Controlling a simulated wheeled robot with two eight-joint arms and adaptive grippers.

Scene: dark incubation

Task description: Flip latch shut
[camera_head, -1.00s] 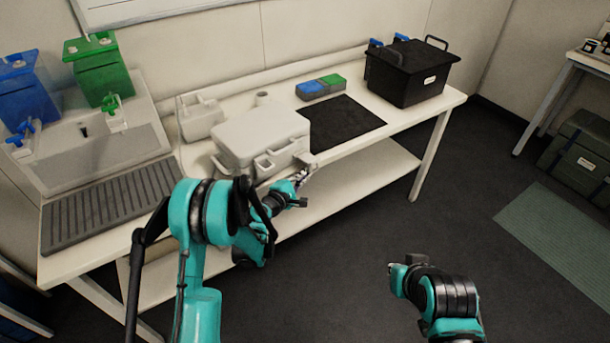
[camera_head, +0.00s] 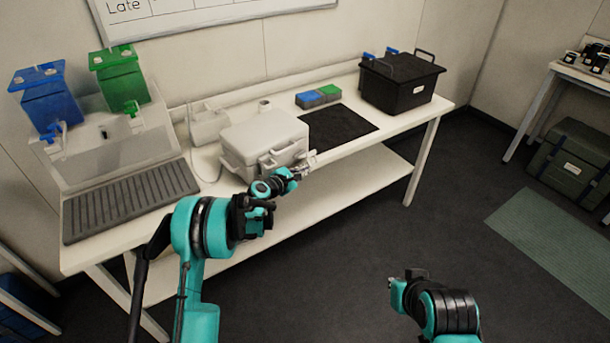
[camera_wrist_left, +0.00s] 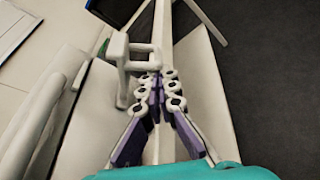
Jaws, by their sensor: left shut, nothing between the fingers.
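A pale grey-white case (camera_head: 262,135) stands on the bench with its lid down and fittings along its front. A latch loop (camera_wrist_left: 130,55) sticks out from the case's side in the left wrist view, left of and just beyond my fingertips. I cannot tell whether the fingers touch it. My left gripper (camera_head: 308,165) is shut and empty at the case's front right corner; its fingers (camera_wrist_left: 160,85) lie together in the left wrist view. My right gripper (camera_head: 402,282) is low over the floor at the right, away from the bench; its fingers are not clear.
A black mat (camera_head: 340,127) lies right of the case. Blue and green blocks (camera_head: 318,96) sit behind it, and a black crate (camera_head: 400,85) stands at the bench's right end. A ribbed tray (camera_head: 130,200) is at the left. A lower shelf (camera_head: 370,180) runs under the bench.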

